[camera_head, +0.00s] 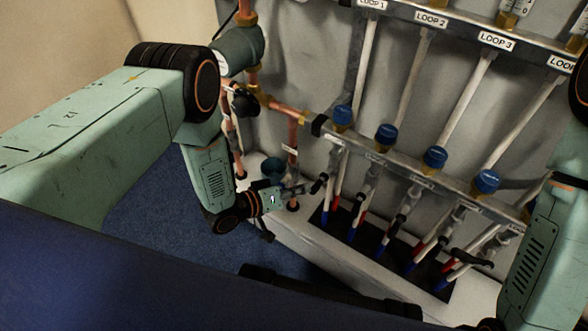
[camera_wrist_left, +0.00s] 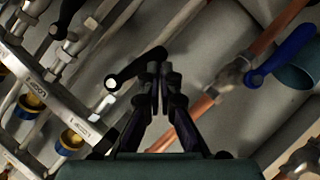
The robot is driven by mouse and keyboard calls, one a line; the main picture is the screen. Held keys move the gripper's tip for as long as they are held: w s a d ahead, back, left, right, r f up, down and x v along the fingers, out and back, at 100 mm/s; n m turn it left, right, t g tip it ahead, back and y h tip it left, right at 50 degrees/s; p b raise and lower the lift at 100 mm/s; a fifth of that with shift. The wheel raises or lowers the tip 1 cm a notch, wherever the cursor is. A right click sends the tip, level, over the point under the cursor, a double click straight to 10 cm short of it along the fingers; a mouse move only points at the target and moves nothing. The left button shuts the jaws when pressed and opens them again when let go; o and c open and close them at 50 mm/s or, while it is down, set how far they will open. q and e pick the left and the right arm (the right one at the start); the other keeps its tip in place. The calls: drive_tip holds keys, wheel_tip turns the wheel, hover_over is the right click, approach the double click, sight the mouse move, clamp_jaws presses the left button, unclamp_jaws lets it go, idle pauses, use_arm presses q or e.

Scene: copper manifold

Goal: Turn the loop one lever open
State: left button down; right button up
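The loop one lever (camera_head: 319,183) is a short black handle on the leftmost manifold pipe, low in the head view. In the left wrist view the black lever (camera_wrist_left: 132,70) slants from its pipe up toward my fingertips. My left gripper (camera_head: 293,189) is at the lever's left side. Its two fingers (camera_wrist_left: 158,76) are close together, with only a thin gap, and the lever's end shows just past the tips. I cannot tell whether they touch it. The loop one label (camera_wrist_left: 84,128) is left of the gripper. My right gripper is out of view; only my right arm shows.
More black levers, such as one on a neighbouring pipe (camera_head: 397,226), stand to the right. Blue caps (camera_head: 386,134) line the rail (camera_head: 400,165). A copper pipe (camera_head: 292,135) and a blue-handled valve (camera_wrist_left: 282,55) are close by. The blue floor (camera_head: 160,215) is clear at left.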

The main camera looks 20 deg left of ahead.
use_arm(q)
drive_tip(key=shift+s+d+f, duration=0.15)
drive_tip(key=shift+d+f, duration=0.15)
drive_tip(key=shift+d, duration=0.2)
idle(0.7)
